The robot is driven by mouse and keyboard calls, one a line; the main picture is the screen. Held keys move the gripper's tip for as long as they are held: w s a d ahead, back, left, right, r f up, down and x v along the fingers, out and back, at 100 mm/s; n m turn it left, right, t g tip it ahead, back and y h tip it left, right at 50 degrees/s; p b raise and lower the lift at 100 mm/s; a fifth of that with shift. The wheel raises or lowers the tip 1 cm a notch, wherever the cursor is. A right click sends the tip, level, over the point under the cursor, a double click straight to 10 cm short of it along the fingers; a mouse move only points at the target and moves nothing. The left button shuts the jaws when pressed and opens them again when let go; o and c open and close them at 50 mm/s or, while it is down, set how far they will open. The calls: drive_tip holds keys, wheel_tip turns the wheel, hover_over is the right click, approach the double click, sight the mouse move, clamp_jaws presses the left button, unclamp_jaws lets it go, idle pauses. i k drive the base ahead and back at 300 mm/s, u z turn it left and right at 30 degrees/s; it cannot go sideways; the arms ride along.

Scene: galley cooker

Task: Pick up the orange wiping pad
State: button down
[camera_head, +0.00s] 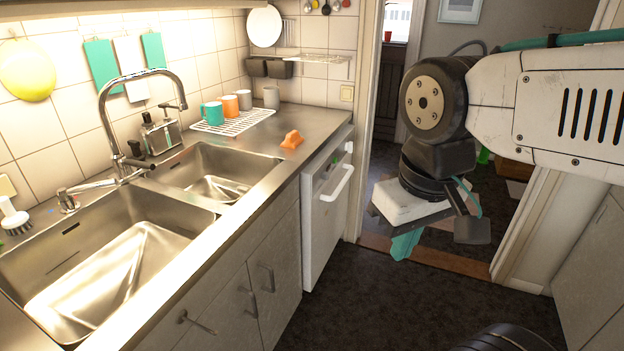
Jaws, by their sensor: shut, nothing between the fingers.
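The orange wiping pad (292,140) lies on the metal counter, right of the small sink and close to the counter's front edge. It has a raised grip on top. My gripper (406,245) hangs at the right, over the floor in front of the doorway. It points downward, its teal fingers are shut, and it holds nothing. It is well to the right of the pad and apart from it.
Two steel sinks (128,262) with a tall tap (108,110) fill the left counter. A white rack (232,122) with several cups stands behind the pad. A white dishwasher door (325,215) with a handle is below. The dark floor (400,310) is clear.

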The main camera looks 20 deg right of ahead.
sight(294, 139)
drive_tip(key=z, duration=0.7)
drive_tip(key=i, duration=0.8)
drive_tip(key=z, duration=0.65)
drive_tip(key=i, duration=0.65)
drive_tip(key=u, duration=0.95)
drive_tip(key=i, duration=0.6)
drive_tip(key=u, duration=0.7)
